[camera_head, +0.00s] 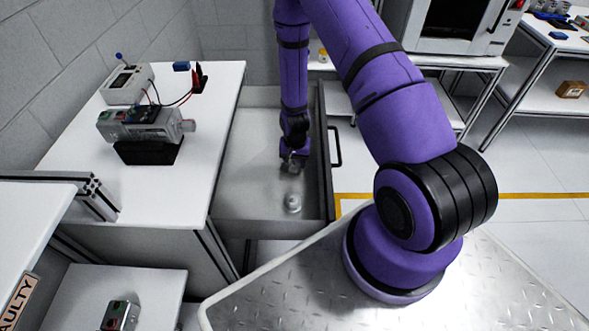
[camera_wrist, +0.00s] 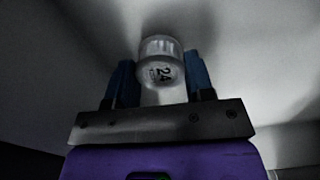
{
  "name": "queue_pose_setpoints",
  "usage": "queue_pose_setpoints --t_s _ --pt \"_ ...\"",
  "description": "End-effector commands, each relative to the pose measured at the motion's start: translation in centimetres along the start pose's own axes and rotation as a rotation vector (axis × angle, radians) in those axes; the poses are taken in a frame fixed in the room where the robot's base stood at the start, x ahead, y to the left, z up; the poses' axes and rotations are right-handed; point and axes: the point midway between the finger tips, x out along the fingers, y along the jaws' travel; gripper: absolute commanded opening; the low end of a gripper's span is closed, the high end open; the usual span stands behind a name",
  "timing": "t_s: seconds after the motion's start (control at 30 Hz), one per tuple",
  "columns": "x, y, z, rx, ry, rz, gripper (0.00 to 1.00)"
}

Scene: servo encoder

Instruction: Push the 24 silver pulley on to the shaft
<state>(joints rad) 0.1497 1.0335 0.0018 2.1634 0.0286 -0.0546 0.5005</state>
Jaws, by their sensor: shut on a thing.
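The silver pulley marked 24 (camera_wrist: 161,62) sits between the two blue fingers of my gripper (camera_wrist: 160,80) in the wrist view. In the head view my gripper (camera_head: 293,157) is low inside the open drawer, shut on the pulley (camera_head: 294,168), which shows only small there. The motor unit (camera_head: 140,125) stands on a black base on the white table at the left. A light grey round part projects from its right end; I cannot tell the shaft itself.
A second silver pulley (camera_head: 293,203) lies in the drawer (camera_head: 325,170), nearer the front. A meter box (camera_head: 127,84) with red and black leads stands behind the motor unit. A lower shelf at the front left holds a small grey device (camera_head: 121,315).

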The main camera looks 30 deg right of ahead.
Motion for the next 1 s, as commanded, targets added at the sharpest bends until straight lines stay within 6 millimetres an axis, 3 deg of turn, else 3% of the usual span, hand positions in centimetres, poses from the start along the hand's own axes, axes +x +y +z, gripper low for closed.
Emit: queue_pose_setpoints --t_s 0.53,1.0 --pt "-4.7 0.0 -0.1 0.001 0.002 -0.001 0.18" --pt "-5.2 0.0 0.0 -0.003 0.003 0.0 0.18"
